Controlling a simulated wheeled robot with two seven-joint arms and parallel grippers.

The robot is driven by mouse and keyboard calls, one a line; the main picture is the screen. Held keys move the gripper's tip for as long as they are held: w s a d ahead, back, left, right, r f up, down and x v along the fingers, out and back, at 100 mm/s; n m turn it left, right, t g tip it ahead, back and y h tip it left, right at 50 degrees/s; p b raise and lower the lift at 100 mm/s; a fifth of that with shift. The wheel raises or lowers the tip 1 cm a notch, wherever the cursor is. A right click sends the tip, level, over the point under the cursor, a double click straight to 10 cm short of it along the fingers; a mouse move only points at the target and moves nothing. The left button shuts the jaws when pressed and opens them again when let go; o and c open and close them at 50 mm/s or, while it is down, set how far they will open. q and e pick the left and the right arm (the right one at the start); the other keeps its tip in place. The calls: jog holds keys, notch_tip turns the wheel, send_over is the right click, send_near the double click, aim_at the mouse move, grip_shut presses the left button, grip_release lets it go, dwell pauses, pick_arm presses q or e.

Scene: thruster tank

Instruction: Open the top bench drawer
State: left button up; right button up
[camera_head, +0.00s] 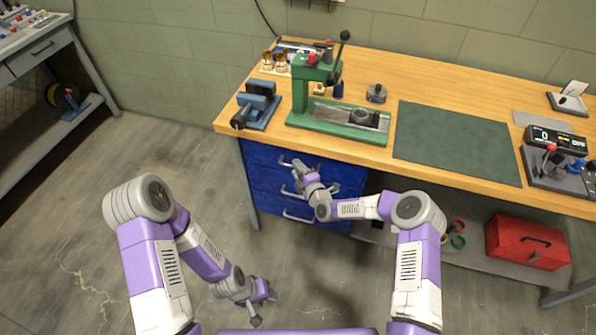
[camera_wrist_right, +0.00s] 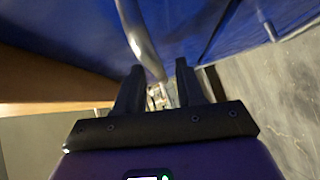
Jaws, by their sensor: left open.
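The blue bench drawer unit (camera_head: 265,180) hangs under the left end of the workbench, with silver handles on its stacked drawers. The top drawer (camera_head: 259,153) looks shut. Its handle (camera_head: 284,163) is partly hidden by my right gripper (camera_head: 298,168). In the right wrist view, a silver handle bar (camera_wrist_right: 138,38) runs down toward the gap between the fingers of my right gripper (camera_wrist_right: 160,75). These fingers are apart, wider than the bar, and do not clamp it. My left gripper (camera_head: 264,308) is open and empty, low over the floor.
The wooden bench (camera_head: 455,80) carries a blue vise (camera_head: 258,105), a green press (camera_head: 330,115) and a dark green mat (camera_head: 455,140). A red toolbox (camera_head: 525,242) sits on the lower shelf. The floor (camera_head: 165,135) left of the drawers is clear.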

grip_shut()
dwell(0.3)
